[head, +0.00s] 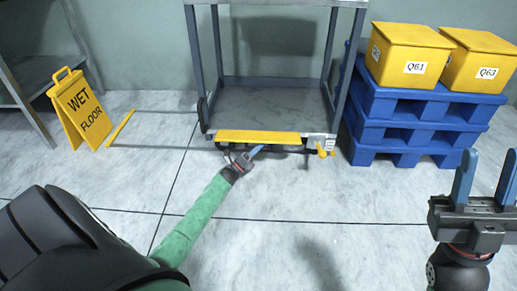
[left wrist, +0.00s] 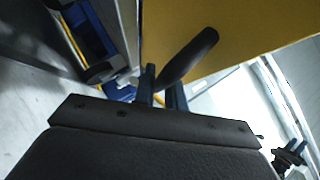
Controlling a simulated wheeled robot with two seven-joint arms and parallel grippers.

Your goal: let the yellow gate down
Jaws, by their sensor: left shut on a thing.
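The yellow gate (head: 258,137) is a flat yellow panel across the low front edge of the grey metal rack (head: 270,97). In the left wrist view the gate's yellow face (left wrist: 225,25) fills the top, with a black handle (left wrist: 192,53) slanting from it toward my fingers. My left gripper (head: 256,150) reaches in low at the gate's front, its blue fingers (left wrist: 163,88) shut on the black handle. The exact contact is partly hidden. My right gripper (head: 486,178) is at the right edge, its two blue fingers apart and empty.
A blue pallet stack (head: 420,110) with yellow bins (head: 410,52) stands right of the rack.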

